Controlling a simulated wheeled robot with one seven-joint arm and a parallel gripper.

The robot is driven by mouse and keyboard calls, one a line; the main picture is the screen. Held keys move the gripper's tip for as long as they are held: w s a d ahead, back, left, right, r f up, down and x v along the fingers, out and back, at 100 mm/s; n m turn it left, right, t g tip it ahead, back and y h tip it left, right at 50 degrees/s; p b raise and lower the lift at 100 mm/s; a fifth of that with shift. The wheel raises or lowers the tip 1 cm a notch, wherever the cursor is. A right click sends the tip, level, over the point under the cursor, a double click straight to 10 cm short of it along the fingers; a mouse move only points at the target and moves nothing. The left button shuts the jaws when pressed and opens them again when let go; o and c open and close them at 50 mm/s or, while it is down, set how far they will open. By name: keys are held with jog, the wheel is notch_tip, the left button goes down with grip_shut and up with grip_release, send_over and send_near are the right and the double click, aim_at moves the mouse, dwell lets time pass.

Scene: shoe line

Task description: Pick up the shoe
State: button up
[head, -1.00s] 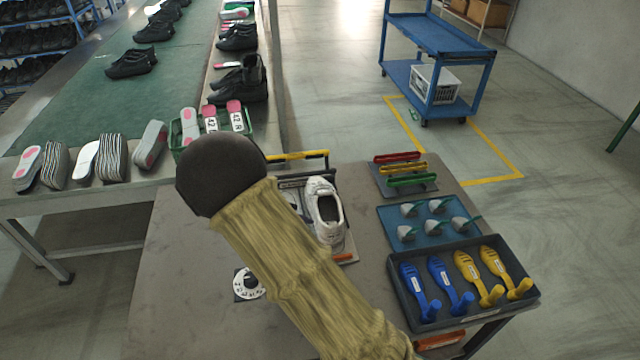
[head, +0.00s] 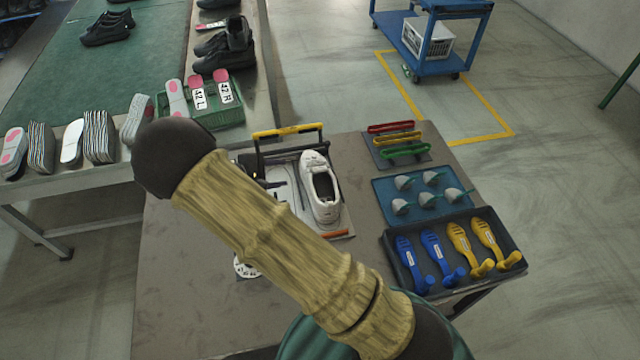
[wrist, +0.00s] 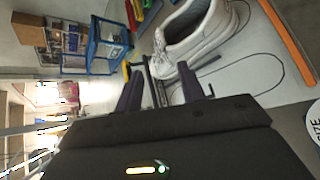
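The white shoe (head: 321,188) stands on a pale board (head: 340,231) on the near table, its opening facing up. In the wrist view the shoe (wrist: 197,32) is at the top, just beyond the fingertips. My gripper (wrist: 158,82) shows two dark fingers held apart, with nothing gripped between them. The shoe looks clear of both fingers, though the exact gap is hard to judge.
A black frame with a yellow bar (head: 287,131) stands behind the shoe. To its right are a rack of coloured handles (head: 396,142), a blue mat (head: 385,190) with several grey pieces, and a dark tray (head: 398,286) of shoe stretchers. The front left tabletop (head: 185,290) is clear.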

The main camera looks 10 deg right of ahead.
aim_at(317, 169)
jog(key=p+x, duration=0.2)
jog(key=x, duration=0.9)
jog(key=shift+d+f+p, duration=0.1)
jog(key=shift+d+p, duration=0.05)
jog(key=shift+p, duration=0.15)
jog(key=shift+s, duration=0.1)
jog(key=p+x, duration=0.2)
jog(key=x, duration=0.2)
jog(key=shift+d, duration=0.2)
jog(key=shift+w+d+f, duration=0.25)
jog(key=shift+w+f, duration=0.05)
jog(key=shift+f, duration=0.1)
jog(key=shift+r, duration=0.1)
grip_shut()
